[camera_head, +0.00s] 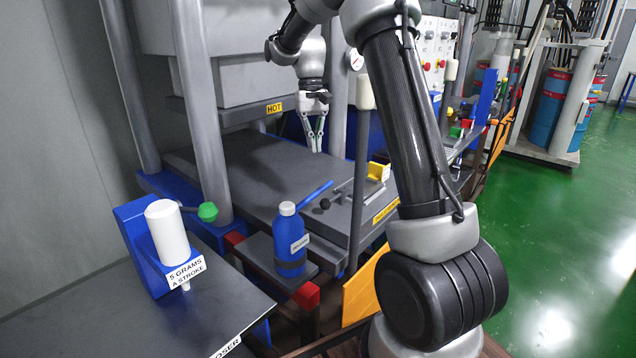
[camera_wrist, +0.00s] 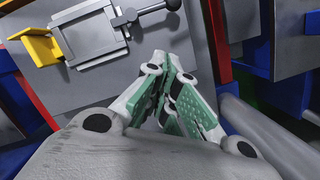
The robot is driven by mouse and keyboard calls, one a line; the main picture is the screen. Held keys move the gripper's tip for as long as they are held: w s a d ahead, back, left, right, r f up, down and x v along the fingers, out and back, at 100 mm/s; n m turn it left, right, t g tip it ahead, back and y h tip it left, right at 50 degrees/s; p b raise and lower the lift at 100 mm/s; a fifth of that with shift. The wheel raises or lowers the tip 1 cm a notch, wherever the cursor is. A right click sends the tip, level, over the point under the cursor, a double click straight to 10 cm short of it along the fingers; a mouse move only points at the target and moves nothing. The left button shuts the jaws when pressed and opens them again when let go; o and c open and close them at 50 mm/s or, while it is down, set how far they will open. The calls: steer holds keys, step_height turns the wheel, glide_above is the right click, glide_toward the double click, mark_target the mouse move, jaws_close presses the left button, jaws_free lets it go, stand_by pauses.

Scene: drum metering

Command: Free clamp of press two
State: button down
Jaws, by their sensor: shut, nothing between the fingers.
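My gripper (camera_head: 316,140) is shut and empty, pointing down above the far part of the grey press bed (camera_head: 250,170). The wrist view shows its green-padded fingers (camera_wrist: 178,100) together. A clamp with a dark handle and round knob (camera_head: 325,203) lies at the right front of the bed, nearer the head camera than my gripper. In the wrist view the clamp (camera_wrist: 128,17) is at the top, against a flat grey frame (camera_wrist: 92,38), clear of the fingers. No label reading press two is legible.
A yellow bracket (camera_head: 378,171) stands beside the frame. A blue bottle (camera_head: 289,240) stands on a small shelf in front. A white-and-blue doser (camera_head: 168,235) is at left. A steel column (camera_head: 200,110) and HOT-labelled upper block (camera_head: 235,112) flank my gripper. Green floor is open at right.

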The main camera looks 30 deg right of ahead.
mark_target(337, 196)
steer(key=x, duration=1)
steer(key=s, duration=0.2)
steer(key=shift+s+a+f, duration=0.2)
steer(key=shift+s+a, duration=0.1)
steer(key=shift+s+a+f, duration=0.15)
steer(key=shift+s+f, duration=0.05)
steer(key=shift+s, duration=0.45)
steer(key=shift+s+a+n, duration=0.15)
steer(key=shift+s+n, duration=0.55)
steer(key=shift+n, duration=0.5)
steer(key=shift+s+n+h, duration=0.3)
steer(key=shift+s, duration=0.3)
